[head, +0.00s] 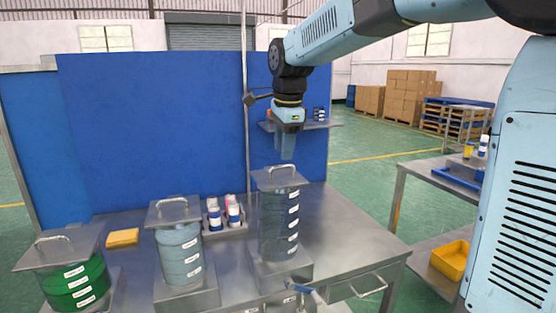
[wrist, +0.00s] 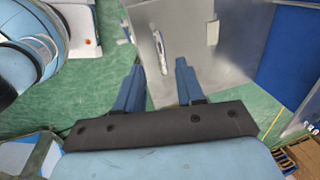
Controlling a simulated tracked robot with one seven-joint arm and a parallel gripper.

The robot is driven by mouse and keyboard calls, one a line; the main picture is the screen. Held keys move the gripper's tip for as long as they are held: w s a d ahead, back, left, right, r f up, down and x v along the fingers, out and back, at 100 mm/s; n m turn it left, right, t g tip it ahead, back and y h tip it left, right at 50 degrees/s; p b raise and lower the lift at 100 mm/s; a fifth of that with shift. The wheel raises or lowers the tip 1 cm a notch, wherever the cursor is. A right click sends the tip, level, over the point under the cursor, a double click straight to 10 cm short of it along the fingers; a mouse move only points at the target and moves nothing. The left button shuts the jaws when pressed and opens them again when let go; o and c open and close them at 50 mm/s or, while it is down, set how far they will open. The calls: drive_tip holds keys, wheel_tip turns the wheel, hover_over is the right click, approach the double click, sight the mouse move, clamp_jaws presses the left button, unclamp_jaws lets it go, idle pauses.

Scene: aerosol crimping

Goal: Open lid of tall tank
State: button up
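The tall tank (head: 279,222) is a dark grey-green cylinder with several white labels, standing on a metal base at the right of the table. Its square metal lid (head: 262,181) with a bar handle (head: 283,167) lies on top. My gripper (head: 286,157) points down just above this handle and looks apart from it. In the wrist view my two blue fingers (wrist: 159,68) are spread with nothing between them. A pale handle (wrist: 162,46) on a grey metal surface shows beyond the fingertips, roughly between them in the picture.
A pale blue-grey tank (head: 180,252) and a shorter green tank (head: 76,284), both lidded, stand to the left. Small bottles (head: 215,218) stand in a holder between tanks. A yellow item (head: 122,237) lies behind. A blue panel (head: 150,130) and a thin pole (head: 244,100) stand behind the table.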

sight(283, 166)
drive_tip(key=shift+w+a+f, duration=0.1)
drive_tip(key=shift+w+f, duration=0.1)
drive_tip(key=shift+f, duration=0.8)
drive_tip(key=shift+w+f, duration=0.15)
drive_tip(key=shift+f, duration=0.8)
clamp_jaws()
drive_tip(key=shift+f, duration=0.1)
drive_tip(key=shift+s+a, duration=0.1)
drive_tip(key=shift+a, duration=0.3)
drive_tip(key=shift+d, duration=0.4)
drive_tip(key=shift+w+r, duration=0.2)
drive_tip(key=shift+w, duration=0.05)
